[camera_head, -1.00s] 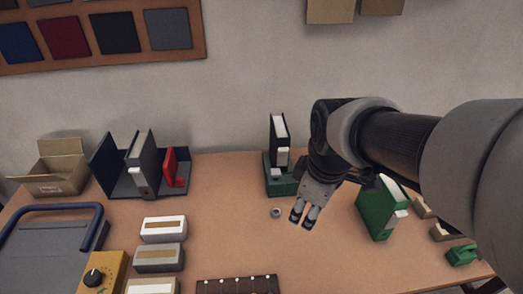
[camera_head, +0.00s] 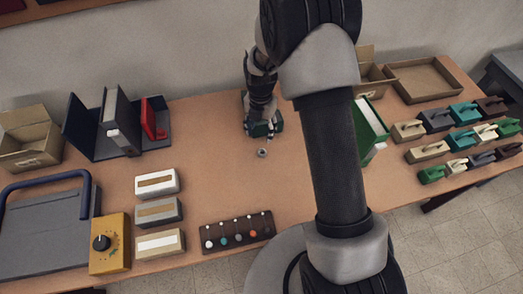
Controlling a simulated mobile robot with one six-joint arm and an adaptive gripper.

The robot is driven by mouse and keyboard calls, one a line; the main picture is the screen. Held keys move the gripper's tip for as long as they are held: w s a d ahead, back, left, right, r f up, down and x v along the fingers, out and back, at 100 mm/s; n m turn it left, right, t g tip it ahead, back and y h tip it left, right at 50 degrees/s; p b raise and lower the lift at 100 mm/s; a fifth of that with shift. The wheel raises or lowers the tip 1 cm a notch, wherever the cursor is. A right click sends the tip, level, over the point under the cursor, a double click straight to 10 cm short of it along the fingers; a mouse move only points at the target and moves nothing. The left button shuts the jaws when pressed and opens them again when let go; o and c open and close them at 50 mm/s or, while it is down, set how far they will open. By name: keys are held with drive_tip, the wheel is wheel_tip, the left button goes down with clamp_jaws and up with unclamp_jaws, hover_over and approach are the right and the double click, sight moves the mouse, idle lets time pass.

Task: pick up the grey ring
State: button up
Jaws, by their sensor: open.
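The grey ring (camera_head: 262,152) is a small ring with a dark centre, lying flat on the brown table near the middle. The fingers are small and dark here, apart from each other and holding nothing that I can see. The ring is in full view and looks clear of the fingers.
A green binder (camera_head: 368,130) stands right of my arm. A dark board with coloured knobs (camera_head: 237,231) lies in front of the ring. Several pale blocks (camera_head: 158,212) are at left. Coloured handled blocks (camera_head: 436,121) stand at right. Bare table surrounds the ring.

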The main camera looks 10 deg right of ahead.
drive_tip(key=b, duration=0.1)
hover_over(262, 151)
drive_tip(key=f, duration=0.8)
drive_tip(key=shift+s+a, duration=0.15)
drive_tip(key=shift+a, duration=0.1)
drive_tip(key=f, duration=0.1)
drive_tip(key=f+b, duration=0.1)
drive_tip(key=f, duration=0.1)
drive_tip(key=f+b, duration=0.1)
drive_tip(key=f, duration=0.1)
drive_tip(key=shift+d+f, duration=0.1)
drive_tip(key=shift+d, duration=0.15)
drive_tip(key=shift+c, duration=0.5)
drive_tip(key=c, duration=0.8)
